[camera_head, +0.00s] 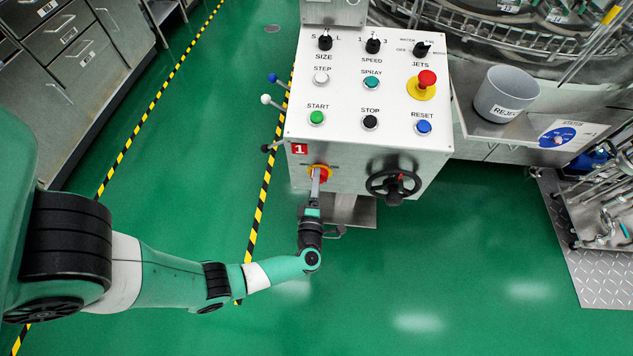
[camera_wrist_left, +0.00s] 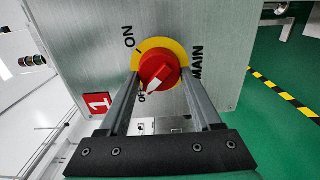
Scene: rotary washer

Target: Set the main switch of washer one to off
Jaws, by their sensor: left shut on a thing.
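The main switch (camera_head: 323,175) of washer one is a red knob on a yellow disc, on the front of the panel box below the red "1" plate (camera_head: 299,149). In the left wrist view the knob (camera_wrist_left: 158,68) shows close up, with ON at its upper left, MAIN at its right and a small OFF at its lower left. The knob's white pointer (camera_wrist_left: 152,87) points down-left, towards OFF, which is partly hidden by a finger. My left gripper (camera_head: 316,172) is shut on the knob, one finger on each side (camera_wrist_left: 161,72). My right gripper is out of view.
A black handwheel (camera_head: 380,184) sits right of the switch. Above are the console's buttons and a red emergency stop (camera_head: 427,78). Levers with coloured balls (camera_head: 266,99) stick out at the console's left. Green floor (camera_head: 430,270) lies open in front.

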